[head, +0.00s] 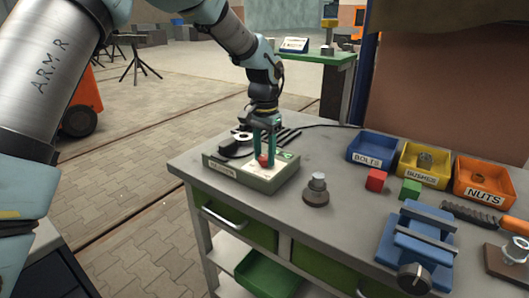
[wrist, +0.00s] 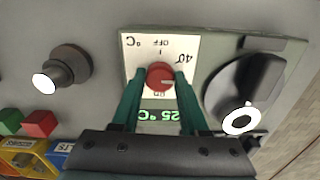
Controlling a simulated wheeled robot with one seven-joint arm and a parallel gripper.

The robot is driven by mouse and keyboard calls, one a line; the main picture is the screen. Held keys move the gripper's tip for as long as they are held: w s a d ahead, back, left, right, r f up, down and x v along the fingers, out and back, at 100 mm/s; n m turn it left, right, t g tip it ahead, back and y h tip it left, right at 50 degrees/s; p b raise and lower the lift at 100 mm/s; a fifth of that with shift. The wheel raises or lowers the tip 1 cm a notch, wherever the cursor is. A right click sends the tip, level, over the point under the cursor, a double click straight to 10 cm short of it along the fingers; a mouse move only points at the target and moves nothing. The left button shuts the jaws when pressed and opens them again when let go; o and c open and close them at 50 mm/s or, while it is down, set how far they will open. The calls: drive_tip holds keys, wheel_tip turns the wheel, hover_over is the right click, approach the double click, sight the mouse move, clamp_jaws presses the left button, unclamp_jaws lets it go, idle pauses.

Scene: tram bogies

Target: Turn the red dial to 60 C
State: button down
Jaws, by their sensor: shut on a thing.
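The red dial (wrist: 160,76) sits on the white scale plate (wrist: 140,48) of a grey-green control box (head: 245,180). In the wrist view the plate carries the marks 40, OFF and °C. A green display (wrist: 160,115) partly between the fingers reads 25 °C. My gripper (wrist: 158,82) has its teal fingers on either side of the dial and is shut on it. In the head view my gripper (head: 264,152) points down onto the box, with the red dial (head: 264,161) between its fingertips. The dial's pointer is hard to make out.
A black part with a white ring (wrist: 242,110) stands close beside the plate. A dark knobbed post (head: 316,190) stands right of the box. Beyond it are red (head: 376,180) and green (head: 410,189) cubes, labelled bins (head: 371,152) and a blue vise (head: 415,245).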

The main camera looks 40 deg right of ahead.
sight(264, 156)
drive_tip(key=m+p, duration=0.1)
drive_tip(key=m, duration=0.3)
drive_tip(key=shift+m, duration=0.4)
idle(0.4)
drive_tip(key=shift+c, duration=2.1)
unclamp_jaws()
drive_tip(key=shift+r, duration=0.1)
wheel_tip(264, 156, up, 11)
drive_tip(key=b, duration=0.2)
drive_tip(key=shift+f+b, duration=0.2)
drive_tip(key=shift+b, duration=0.1)
